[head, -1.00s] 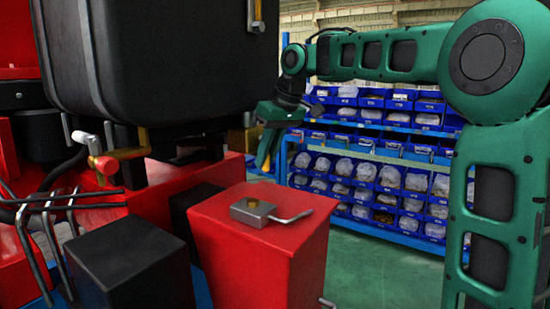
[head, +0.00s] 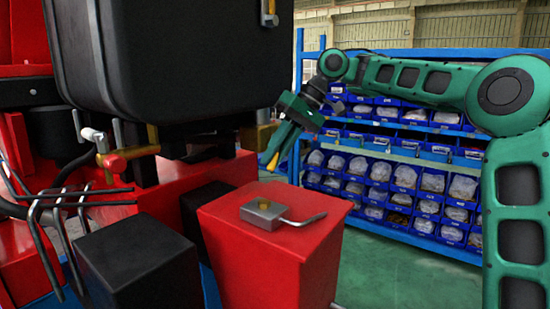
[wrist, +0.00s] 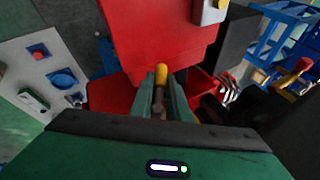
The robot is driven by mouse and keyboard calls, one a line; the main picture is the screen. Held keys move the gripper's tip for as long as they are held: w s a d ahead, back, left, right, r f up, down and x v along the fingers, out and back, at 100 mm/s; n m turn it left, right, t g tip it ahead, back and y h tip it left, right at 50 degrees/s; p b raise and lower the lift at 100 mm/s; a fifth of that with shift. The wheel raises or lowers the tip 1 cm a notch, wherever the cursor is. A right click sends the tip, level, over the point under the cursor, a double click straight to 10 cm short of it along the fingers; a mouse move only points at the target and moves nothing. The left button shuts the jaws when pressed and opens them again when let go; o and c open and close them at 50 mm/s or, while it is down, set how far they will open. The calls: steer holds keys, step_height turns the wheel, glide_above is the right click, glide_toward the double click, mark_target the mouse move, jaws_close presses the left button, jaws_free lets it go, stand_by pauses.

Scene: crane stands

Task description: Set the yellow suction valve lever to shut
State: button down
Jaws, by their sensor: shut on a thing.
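The yellow lever (wrist: 161,72) shows in the wrist view as a short rounded yellow bar between my fingertips. My gripper (wrist: 163,82) is shut on it, with dark green fingers on either side. In the head view my gripper (head: 280,143) points down and left, behind the red pedestal. The yellow tip (head: 272,162) shows just below its fingers. The valve body and the rest of the lever are hidden by the fingers, so I cannot tell its setting.
A red pedestal (head: 270,240) stands in front, carrying a grey block (head: 263,215) with a bent rod. A large black tank (head: 180,70) hangs at the left. A brass valve with a red end (head: 115,160) is at far left. Blue shelves (head: 390,150) stand behind.

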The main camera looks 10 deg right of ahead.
stand_by(0.4)
steer(key=c, duration=1.7)
jaws_free()
steer(key=shift+w+d, duration=0.1)
steer(key=shift+v, duration=5.35)
steer(key=shift+w, duration=0.1)
